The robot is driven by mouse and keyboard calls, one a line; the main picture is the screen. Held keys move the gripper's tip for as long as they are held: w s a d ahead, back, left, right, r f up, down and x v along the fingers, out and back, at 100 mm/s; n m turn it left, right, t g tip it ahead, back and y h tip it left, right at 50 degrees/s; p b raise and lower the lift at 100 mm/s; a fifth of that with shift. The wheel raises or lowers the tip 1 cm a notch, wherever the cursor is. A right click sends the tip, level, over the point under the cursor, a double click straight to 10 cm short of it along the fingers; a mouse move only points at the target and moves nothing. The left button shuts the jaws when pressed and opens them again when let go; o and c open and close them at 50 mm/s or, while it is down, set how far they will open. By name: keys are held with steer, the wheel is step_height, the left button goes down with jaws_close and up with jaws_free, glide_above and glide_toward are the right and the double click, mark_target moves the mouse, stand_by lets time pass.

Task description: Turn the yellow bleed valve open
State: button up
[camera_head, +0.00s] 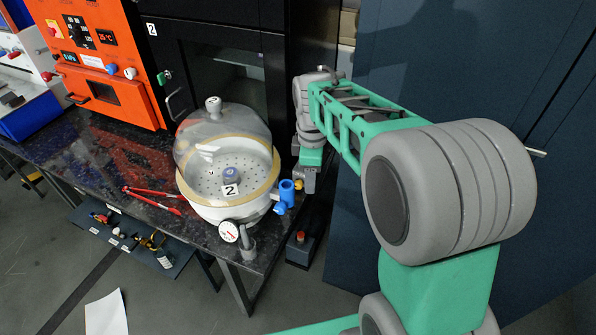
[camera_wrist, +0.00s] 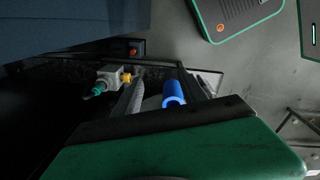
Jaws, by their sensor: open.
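The yellow bleed valve (camera_wrist: 127,78) shows in the wrist view as a small yellow part beside a grey block, with a green part on the block's far side. In the head view a small yellow spot (camera_head: 298,184) shows at the bench's right corner, mostly hidden by my gripper (camera_head: 306,182). In the wrist view my gripper (camera_wrist: 172,78) is open and points toward the bench corner. The yellow part lies just left of its left finger, and I cannot tell whether they touch. A blue cylinder (camera_wrist: 173,92) appears between the fingers, and also in the head view (camera_head: 286,190).
A white desiccator (camera_head: 203,211) with a clear dome stands left of my gripper, with a pressure gauge (camera_head: 229,231) in front. A dark cabinet (camera_head: 228,60) stands behind, and a blue-grey wall (camera_head: 450,60) is at right.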

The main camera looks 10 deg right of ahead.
steer(key=w+f+n, duration=0.5)
steer(key=w+n, duration=0.2)
steer(key=w, duration=0.1)
steer(key=n+g, duration=0.1)
steer(key=n, duration=0.6)
glide_above(298, 182)
steer(key=f, duration=0.4)
steer(key=shift+s+a+f, duration=0.1)
steer(key=shift+a+f, duration=0.15)
steer(key=shift+f, duration=0.45)
steer(key=shift+n, duration=0.3)
step_height(298, 182, down, 8)
steer(key=shift+d+r+p, duration=0.15)
steer(key=shift+p, duration=0.55)
steer(key=shift+c, duration=0.4)
jaws_close()
